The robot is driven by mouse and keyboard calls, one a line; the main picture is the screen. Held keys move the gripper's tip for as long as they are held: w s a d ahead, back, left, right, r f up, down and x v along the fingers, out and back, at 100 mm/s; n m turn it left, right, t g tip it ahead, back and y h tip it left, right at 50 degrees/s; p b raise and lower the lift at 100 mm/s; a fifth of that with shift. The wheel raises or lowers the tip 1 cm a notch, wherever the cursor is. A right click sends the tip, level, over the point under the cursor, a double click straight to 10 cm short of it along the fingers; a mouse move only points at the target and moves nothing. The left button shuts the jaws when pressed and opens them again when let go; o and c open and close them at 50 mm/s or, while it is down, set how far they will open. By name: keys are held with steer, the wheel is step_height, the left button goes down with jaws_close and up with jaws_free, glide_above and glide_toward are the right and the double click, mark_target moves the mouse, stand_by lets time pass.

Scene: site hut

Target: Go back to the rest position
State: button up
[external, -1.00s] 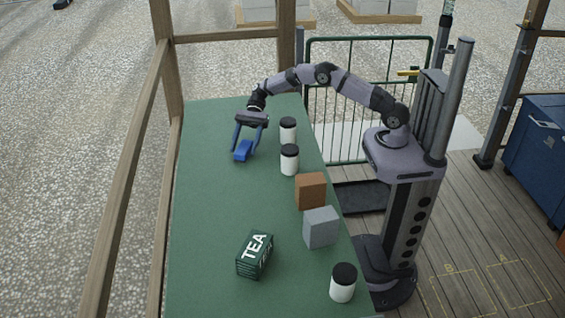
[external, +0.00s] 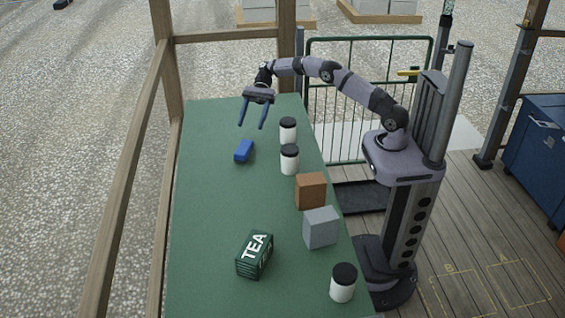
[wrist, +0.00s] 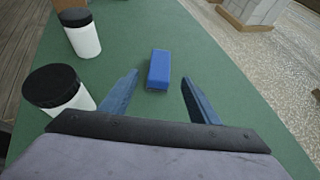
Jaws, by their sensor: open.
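My gripper (external: 251,125) is open and empty, raised above the far end of the green table (external: 215,200). A small blue block (external: 243,151) lies on the table below the gripper, apart from the fingers. In the wrist view the blue block (wrist: 158,69) shows beyond and between the two spread blue fingers of my gripper (wrist: 160,92).
Two white jars with black lids (external: 288,130) (external: 289,159) stand near the table's right edge. A brown block (external: 311,191), a grey block (external: 321,228), a green TEA box (external: 254,254) and another white jar (external: 343,284) are nearer. The table's left side is mostly clear.

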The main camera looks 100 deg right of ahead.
stand_by(0.3)
steer(key=shift+a+r, duration=0.15)
steer(key=s+a+r+n+g+h+p, duration=0.1)
steer(key=s+a+r+n+g+p, duration=0.15)
steer(key=s+a, duration=0.7)
steer(key=s+a+r+n+g+h+p, duration=0.1)
steer(key=s+a+r+g+h, duration=0.15)
steer(key=s+a, duration=0.65)
steer(key=s+d+f+n+h+b, duration=0.1)
steer(key=s+f+n+h+b, duration=0.3)
steer(key=s+f+n+h, duration=0.8)
step_height(320, 180, up, 11)
steer(key=n+y+p, duration=0.4)
steer(key=n+p, duration=0.3)
steer(key=p, duration=0.6)
steer(key=shift+w+d, duration=0.25)
steer(key=shift+d, duration=0.05)
